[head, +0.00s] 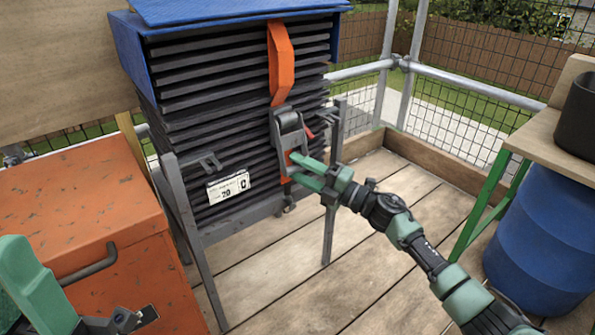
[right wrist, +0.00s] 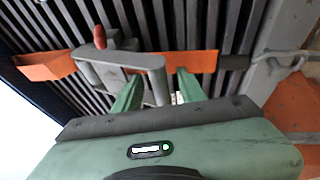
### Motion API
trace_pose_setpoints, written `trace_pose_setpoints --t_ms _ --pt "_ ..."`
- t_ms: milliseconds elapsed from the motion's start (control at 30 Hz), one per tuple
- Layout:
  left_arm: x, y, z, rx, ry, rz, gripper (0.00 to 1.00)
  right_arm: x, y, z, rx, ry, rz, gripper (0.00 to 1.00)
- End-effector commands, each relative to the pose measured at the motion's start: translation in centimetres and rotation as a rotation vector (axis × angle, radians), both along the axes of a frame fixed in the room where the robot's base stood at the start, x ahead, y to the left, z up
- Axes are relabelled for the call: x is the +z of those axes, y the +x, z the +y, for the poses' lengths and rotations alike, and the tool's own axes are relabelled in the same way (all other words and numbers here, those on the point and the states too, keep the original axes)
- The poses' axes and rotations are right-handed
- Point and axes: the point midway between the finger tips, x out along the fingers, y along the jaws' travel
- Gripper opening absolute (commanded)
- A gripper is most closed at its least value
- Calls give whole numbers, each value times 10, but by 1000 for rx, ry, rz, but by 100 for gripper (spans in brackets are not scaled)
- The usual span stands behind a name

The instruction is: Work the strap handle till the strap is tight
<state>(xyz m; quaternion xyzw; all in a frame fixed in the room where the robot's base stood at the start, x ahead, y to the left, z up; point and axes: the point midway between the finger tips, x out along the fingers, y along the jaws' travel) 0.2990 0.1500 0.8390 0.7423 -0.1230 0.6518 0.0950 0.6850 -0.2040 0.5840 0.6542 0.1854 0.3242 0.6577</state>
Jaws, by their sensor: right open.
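The orange strap (head: 281,62) runs down the front of a stack of dark tiles (head: 225,110). Its grey ratchet with the strap handle (head: 290,130) sits midway down the stack, with a small red lever (head: 309,132) beside it. In the right wrist view the grey handle (right wrist: 157,82) lies close in front of my right gripper (right wrist: 158,93), with one leg seen between the fingers. In the head view my right gripper (head: 303,172) is open at the ratchet's lower end; contact cannot be told. My left gripper (head: 125,318) is cut off at the lower left.
A blue cover (head: 225,12) tops the stack, and grey stand posts (head: 185,235) flank it. An orange chest (head: 85,235) stands left. A blue barrel (head: 545,240) and a bench (head: 540,140) are at right. Plank floor (head: 375,240) is clear between.

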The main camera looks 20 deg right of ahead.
Motion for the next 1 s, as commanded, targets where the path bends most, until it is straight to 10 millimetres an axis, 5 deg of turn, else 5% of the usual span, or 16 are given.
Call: trace_pose_setpoints --t_ms 333,500,1000 --pt "1 1 0 0 0 -2 36 1 4 4 0 0 0 41" --pt "1 0 0 0 0 -3 36 1 4 4 0 1 1 0" --pt "1 0 0 0 0 -4 36 0 4 4 0 0 1 0"
